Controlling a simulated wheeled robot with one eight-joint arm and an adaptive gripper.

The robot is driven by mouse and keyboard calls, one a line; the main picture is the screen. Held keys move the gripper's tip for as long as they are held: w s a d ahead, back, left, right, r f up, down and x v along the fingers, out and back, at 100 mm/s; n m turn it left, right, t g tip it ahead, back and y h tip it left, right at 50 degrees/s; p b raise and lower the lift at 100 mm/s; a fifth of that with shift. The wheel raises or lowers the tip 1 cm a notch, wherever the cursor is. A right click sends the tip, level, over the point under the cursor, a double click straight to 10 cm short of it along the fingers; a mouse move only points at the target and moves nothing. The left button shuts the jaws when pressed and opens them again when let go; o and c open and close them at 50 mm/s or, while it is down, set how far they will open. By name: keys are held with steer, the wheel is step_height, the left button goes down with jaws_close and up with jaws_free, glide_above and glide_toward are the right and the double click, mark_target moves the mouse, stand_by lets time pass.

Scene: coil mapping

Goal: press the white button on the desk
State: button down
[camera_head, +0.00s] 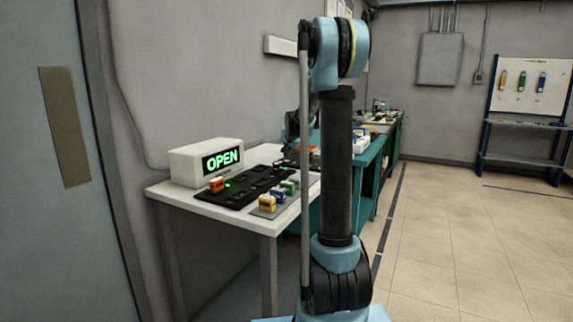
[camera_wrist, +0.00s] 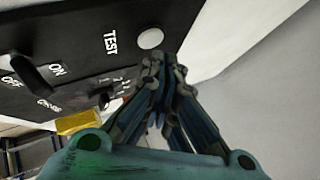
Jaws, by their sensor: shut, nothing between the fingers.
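The white button (camera_wrist: 150,38) is a round disc on a black panel (camera_wrist: 85,50), beside the word TEST, in the wrist view. My gripper (camera_wrist: 152,62) is shut and empty, its fingertips just below the button in that picture. I cannot tell whether they touch it.
A white box (camera_head: 190,165) with a lit green OPEN sign stands at the back of the desk. A teal bench (camera_head: 355,170) stands behind. The floor at right is clear.

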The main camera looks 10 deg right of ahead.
steer(key=shift+f, duration=0.7)
stand_by(0.8)
steer(key=shift+r, duration=0.8)
steer(key=shift+r, duration=0.15)
steer(key=shift+r, duration=2.35)
